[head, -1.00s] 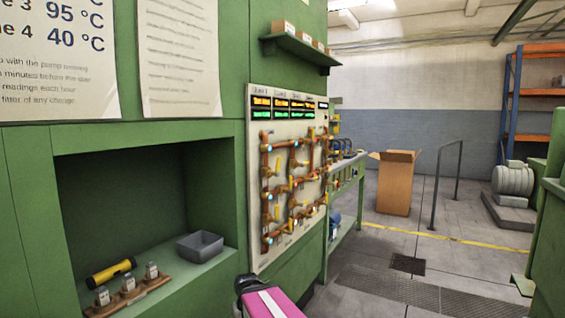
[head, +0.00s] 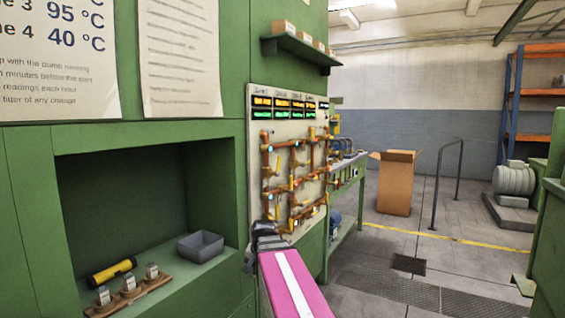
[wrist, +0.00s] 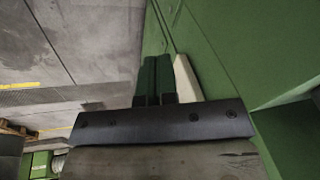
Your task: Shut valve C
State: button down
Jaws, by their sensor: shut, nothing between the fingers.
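The valve panel (head: 256,165) is a pale board on the green machine wall, with copper pipes, several yellow valve handles and lit displays along its top. It is seen at a steep angle. The labels are too small to read, so I cannot tell which valve is C. My gripper (head: 265,226) is in front of the panel's lower left corner in the head view and hides part of it. In the wrist view my gripper (wrist: 158,60) is shut and empty, its dark fingers side by side. A pale strip (wrist: 187,78) beside them may be the panel's edge.
A recess at left holds a grey bin (head: 200,246), a yellow flashlight (head: 111,271) and a wooden block with several weights (head: 129,288). A shelf with small boxes (head: 300,48) juts out above the panel. A green workbench (head: 345,185) stands beyond.

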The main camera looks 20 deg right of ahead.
jog(key=s+d+r+m+t, duration=0.1)
jog(key=d+r+m+t, duration=0.1)
jog(key=r, duration=1.3)
jog(key=s+d+r+m+t, duration=0.1)
jog(key=d+r+m, duration=0.4)
jog(key=r, duration=1.1)
jog(key=s+d+r+m+t, duration=0.1)
jog(key=d+r, duration=0.6)
jog(key=r, duration=0.8)
jog(key=m+t, duration=0.1)
jog(key=m, duration=0.1)
jog(key=shift+r+m+t, duration=0.2)
jog(key=shift+m+t, duration=0.1)
jog(key=shift+m, duration=0.1)
send_near(278, 165)
jog(key=shift+d+x, duration=0.25)
jog(key=shift+x, duration=3.15)
jog(key=shift+s+d+f, duration=0.1)
jog(key=shift+f, duration=0.05)
